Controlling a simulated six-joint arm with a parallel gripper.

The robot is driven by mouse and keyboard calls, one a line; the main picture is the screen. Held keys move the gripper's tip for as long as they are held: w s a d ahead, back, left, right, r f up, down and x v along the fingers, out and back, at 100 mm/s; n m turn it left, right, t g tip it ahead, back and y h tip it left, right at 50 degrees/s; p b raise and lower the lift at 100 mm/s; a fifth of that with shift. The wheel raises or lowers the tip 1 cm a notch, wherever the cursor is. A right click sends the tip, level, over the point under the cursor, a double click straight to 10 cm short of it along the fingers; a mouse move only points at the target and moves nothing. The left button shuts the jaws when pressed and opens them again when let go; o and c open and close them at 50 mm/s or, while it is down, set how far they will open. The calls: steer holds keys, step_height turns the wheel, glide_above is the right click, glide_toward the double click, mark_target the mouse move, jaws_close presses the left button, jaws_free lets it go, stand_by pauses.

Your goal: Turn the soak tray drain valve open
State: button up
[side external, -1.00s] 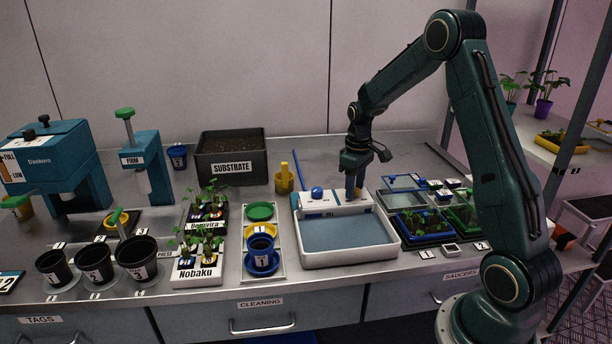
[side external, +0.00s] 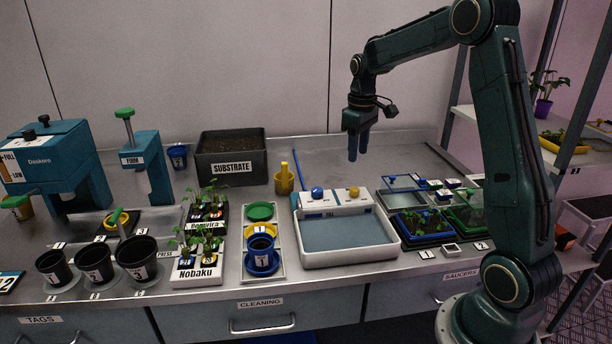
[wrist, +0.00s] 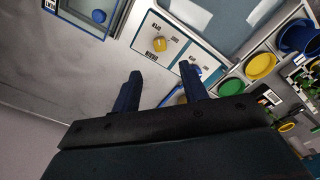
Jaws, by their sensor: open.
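The soak tray (side external: 390,243) is a white basin with grey-blue water on the bench. On its back ledge sit a blue knob (side external: 317,192) and the yellow drain valve knob (side external: 353,192). In the wrist view the yellow knob (wrist: 160,44) sits on a white panel with small lettering that looks upside down, including what seems to be DRAIN. I cannot tell its turn position for sure. My gripper (side external: 358,154) is open and empty, pointing down above and behind the ledge, clear of the knob. In the wrist view my gripper (wrist: 161,72) has its fingers apart, just below the knob.
Right of the tray are blue and green seedling trays (side external: 425,238). Left are a rack with green, yellow and blue cups (side external: 260,212), a yellow scoop cup (side external: 284,182) and the substrate bin (side external: 231,170). The air above the tray is free.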

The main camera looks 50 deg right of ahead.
steer(key=shift+r, duration=1.4)
steer(key=shift+a+r, duration=0.1)
steer(key=s+a+r+t, duration=0.1)
steer(key=s+a+r, duration=0.3)
steer(key=a, duration=0.3)
steer(key=s+a+r+t, duration=0.25)
steer(key=s+a, duration=0.25)
steer(key=a, duration=0.3)
steer(key=s+a+f+t, duration=0.2)
steer(key=s+a, duration=0.6)
steer(key=s, duration=0.4)
steer(key=shift+s+a, duration=0.2)
steer(key=shift+s, duration=0.2)
